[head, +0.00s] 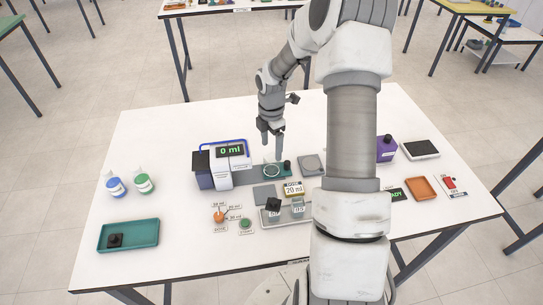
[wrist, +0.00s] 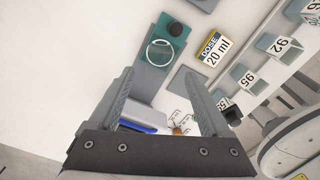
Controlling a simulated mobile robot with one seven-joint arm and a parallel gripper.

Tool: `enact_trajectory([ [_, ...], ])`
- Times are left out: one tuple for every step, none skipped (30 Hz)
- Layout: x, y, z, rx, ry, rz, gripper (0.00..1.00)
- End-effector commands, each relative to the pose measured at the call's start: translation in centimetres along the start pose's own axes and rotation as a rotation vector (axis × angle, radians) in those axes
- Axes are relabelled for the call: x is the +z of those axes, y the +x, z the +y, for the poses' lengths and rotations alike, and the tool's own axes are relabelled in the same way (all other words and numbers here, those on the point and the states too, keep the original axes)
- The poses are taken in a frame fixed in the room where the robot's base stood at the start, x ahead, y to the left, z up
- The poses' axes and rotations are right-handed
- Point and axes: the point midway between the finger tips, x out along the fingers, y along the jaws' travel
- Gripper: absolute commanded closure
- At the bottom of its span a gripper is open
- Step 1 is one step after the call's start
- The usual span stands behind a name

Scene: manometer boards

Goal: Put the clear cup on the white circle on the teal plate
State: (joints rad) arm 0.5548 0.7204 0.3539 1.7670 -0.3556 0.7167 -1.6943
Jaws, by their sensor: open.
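The teal plate (head: 279,177) lies near the middle of the table, beside a white machine. Its white circle (head: 272,170) shows as a pale ring, also clear in the wrist view (wrist: 159,52). My gripper (head: 272,150) hangs over the plate, fingers pointing down. In the wrist view its two fingers (wrist: 160,80) are spread, with nothing seen between them; the ring lies just beyond the tips. I cannot make out a clear cup for certain. A clear-looking vessel (head: 298,206) stands on the grey rack at the front, and whether anything clear stands on the ring cannot be told.
The white machine (head: 220,166) reading "0 ml" stands left of the plate. A "DOSE 20 ml" sign (head: 293,189) stands in front. Two bottles (head: 144,183) and a teal tray (head: 128,235) are at left. My arm hides part of the table's right half.

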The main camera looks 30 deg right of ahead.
Motion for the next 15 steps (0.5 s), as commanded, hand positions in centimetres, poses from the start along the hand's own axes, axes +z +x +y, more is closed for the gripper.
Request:
enact_trajectory([
  [0.1, -1.3, 0.1, 0.004, 0.001, -0.003, 0.18],
  [0.1, -1.9, 0.1, 0.004, 0.000, -0.002, 0.18],
  [0.1, -2.6, 0.1, 0.003, 0.000, -0.002, 0.18],
  [0.1, -3.2, 0.0, 0.003, 0.001, -0.002, 0.18],
  [0.1, -3.6, 0.0, 0.003, 0.001, -0.001, 0.18],
  [0.1, -4.2, 0.0, 0.001, 0.001, -0.001, 0.18],
  [0.1, -4.6, 0.0, 0.002, 0.001, -0.002, 0.18],
  [0.1, -4.9, 0.0, 0.002, 0.000, -0.001, 0.18],
  [0.0, -5.2, 0.0, 0.000, 0.000, -0.001, 0.18],
  [0.0, -5.5, 0.0, 0.000, 0.000, 0.000, 0.18],
  [0.0, -5.6, 0.0, 0.000, -0.001, 0.000, 0.18],
  [0.0, -5.8, 0.0, 0.000, -0.001, 0.000, 0.18],
  [0.0, -5.9, 0.0, 0.000, -0.001, 0.000, 0.18],
  [0.0, -5.9, 0.0, 0.000, -0.001, 0.000, 0.18],
  [0.0, -6.0, 0.0, 0.000, -0.001, 0.000, 0.18],
])
